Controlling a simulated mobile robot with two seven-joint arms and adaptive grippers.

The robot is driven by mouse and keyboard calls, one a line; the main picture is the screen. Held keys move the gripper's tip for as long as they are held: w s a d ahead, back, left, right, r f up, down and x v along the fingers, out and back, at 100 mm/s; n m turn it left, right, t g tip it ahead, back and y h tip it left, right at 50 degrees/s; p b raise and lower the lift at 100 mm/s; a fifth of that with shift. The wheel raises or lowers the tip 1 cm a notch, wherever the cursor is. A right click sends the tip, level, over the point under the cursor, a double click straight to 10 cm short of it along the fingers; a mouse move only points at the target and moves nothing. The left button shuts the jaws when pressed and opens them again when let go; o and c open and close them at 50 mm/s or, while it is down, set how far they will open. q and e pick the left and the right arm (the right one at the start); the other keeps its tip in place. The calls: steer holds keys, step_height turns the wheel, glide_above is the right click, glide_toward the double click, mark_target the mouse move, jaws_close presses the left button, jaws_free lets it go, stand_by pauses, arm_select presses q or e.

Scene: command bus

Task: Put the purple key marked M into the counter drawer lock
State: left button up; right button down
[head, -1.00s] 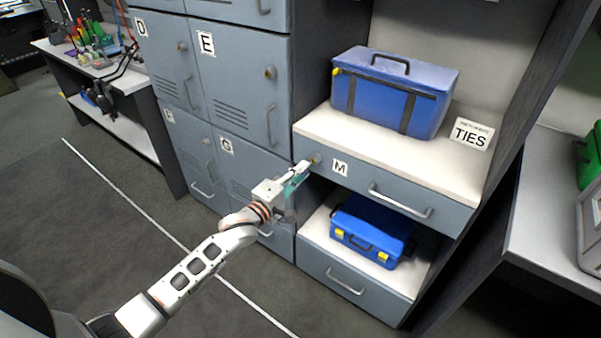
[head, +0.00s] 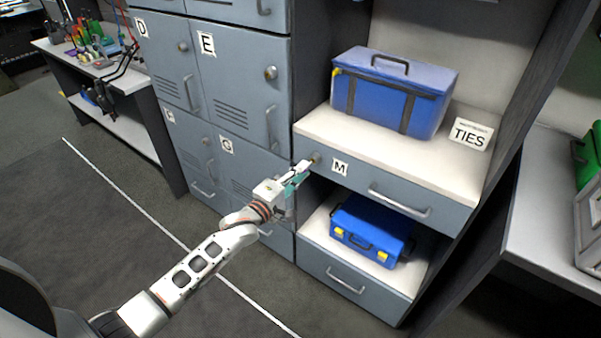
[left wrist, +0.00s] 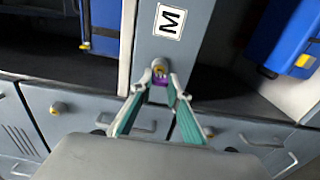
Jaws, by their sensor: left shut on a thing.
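The grey counter drawer (head: 380,190) bears the white label M (head: 340,168), also seen in the left wrist view (left wrist: 169,21). Its round brass lock (head: 315,158) sits left of the label. My left gripper (head: 303,170) is at the drawer front, right by the lock. In the left wrist view its teal fingers (left wrist: 160,88) are shut on the purple key (left wrist: 160,81), of which only a small purple part shows between the fingertips. The key lines up with the lock (left wrist: 160,67); I cannot tell how far it is in. My right gripper is not in view.
A large blue case (head: 392,95) and a TIES sign (head: 470,133) stand on the counter above the drawer. A smaller blue toolbox (head: 371,228) sits on the open shelf below. Grey lockers (head: 235,85) adjoin at the left. The floor in front is clear.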

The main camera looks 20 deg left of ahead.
arm_select(q)
steer(key=shift+w+d, duration=0.2)
steer(key=shift+w, duration=0.3)
stand_by(0.3)
steer(key=shift+p, duration=0.35)
stand_by(0.4)
steer(key=shift+w+d, duration=0.2)
steer(key=shift+w, duration=0.35)
stand_by(0.7)
